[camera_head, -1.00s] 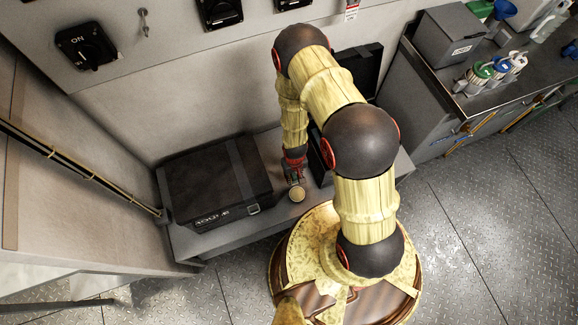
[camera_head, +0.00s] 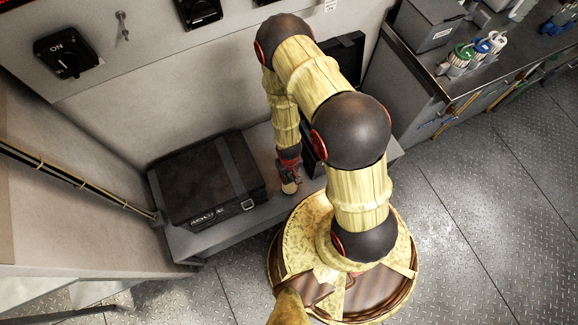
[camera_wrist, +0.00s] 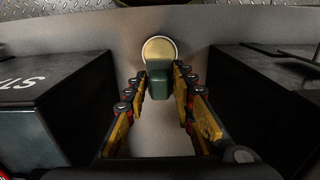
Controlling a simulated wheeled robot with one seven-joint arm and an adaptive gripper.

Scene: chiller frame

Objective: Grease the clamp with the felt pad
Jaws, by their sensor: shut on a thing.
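My gripper (camera_wrist: 159,88) is shut on a small dark green block, which I take to be the felt pad (camera_wrist: 159,80). In the wrist view its far end overlaps the near edge of a round tan disc with a pale rim (camera_wrist: 159,50), like a shallow tin. I cannot tell whether they touch. In the head view my gripper (camera_head: 289,178) is low over the grey bench and covers part of the disc (camera_head: 290,189). The pad is not clear in that view. I cannot make out a clamp in either view.
A black case with a strap (camera_head: 205,180) sits on the grey bench (camera_head: 215,238) left of my gripper. Another dark case (camera_wrist: 262,90) is close on the right. A counter with bottles (camera_head: 462,58) is at the upper right. Diamond-plate floor (camera_head: 490,215) is clear.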

